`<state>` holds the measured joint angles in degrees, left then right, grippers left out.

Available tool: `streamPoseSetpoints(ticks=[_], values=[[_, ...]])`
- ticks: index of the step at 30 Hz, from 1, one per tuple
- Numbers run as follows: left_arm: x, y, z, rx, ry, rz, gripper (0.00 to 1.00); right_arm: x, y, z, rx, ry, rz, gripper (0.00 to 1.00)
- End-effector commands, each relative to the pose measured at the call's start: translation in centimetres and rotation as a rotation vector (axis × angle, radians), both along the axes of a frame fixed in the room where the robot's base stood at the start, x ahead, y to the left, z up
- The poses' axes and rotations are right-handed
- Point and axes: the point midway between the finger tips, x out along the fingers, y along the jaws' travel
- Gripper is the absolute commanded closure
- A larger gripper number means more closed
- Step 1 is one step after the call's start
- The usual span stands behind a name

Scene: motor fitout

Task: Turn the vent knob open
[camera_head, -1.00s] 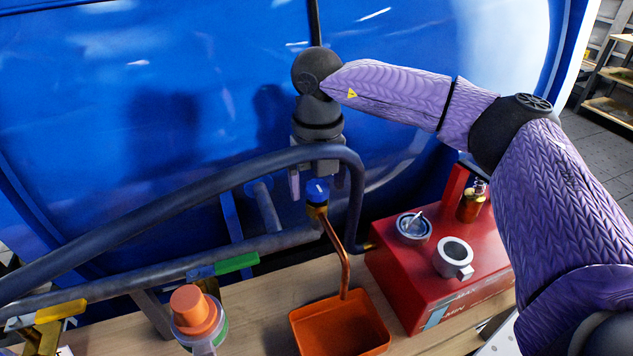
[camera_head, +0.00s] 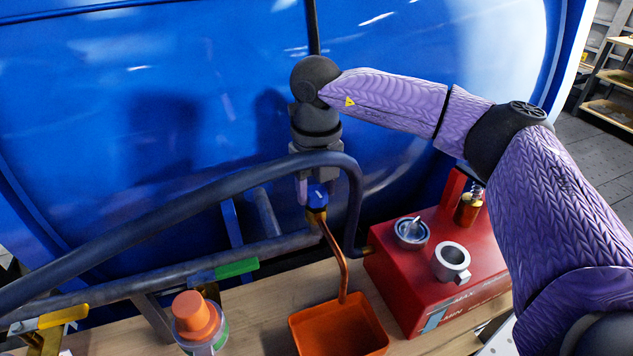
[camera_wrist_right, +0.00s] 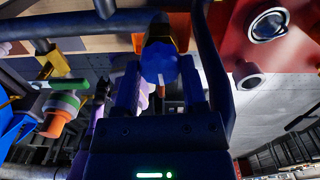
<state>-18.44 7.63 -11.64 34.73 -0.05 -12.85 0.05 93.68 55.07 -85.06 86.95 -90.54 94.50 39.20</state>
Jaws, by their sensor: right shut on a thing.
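The vent knob is a small blue knob (camera_head: 317,197) with a white mark, on a brass fitting (camera_head: 316,214) above a copper pipe (camera_head: 340,265). My right gripper (camera_head: 316,190) points down at it from above and is shut on it, one finger on each side. In the right wrist view the blue knob (camera_wrist_right: 159,66) sits between the two fingers of my right gripper (camera_wrist_right: 160,80). The head view does not show my left gripper. A dark shape with a purple link at the left of the wrist view may be my left gripper (camera_wrist_right: 103,90), too small to read.
A dark hose (camera_head: 200,190) arches close by the right gripper, in front of the blue tank (camera_head: 150,60). An orange tray (camera_head: 300,325) sits below the copper pipe. A red box (camera_head: 400,275) with cups stands right; an orange-capped container (camera_head: 195,320) stands left.

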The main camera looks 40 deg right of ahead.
Motion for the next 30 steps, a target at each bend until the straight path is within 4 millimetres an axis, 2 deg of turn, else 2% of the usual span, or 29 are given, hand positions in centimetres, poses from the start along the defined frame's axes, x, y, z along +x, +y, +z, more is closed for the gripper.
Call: streamPoseSetpoints(ticks=[7, 16, 30], values=[[0.7, -0.7, 1.7, -0.013, -0.020, 0.001, 0.41, 0.0, 0.0, 0.4, 0.000, -0.002, 0.205, 1.00], [2.6, -2.0, 3.2, -0.035, -0.059, 0.006, 0.41, 0.0, 0.0, 0.4, 0.001, -0.003, 0.491, 1.00], [2.6, -2.1, 4.7, -0.037, -0.063, 0.004, 0.41, 0.1, 0.0, 0.3, 0.000, -0.005, 0.937, 1.00]])
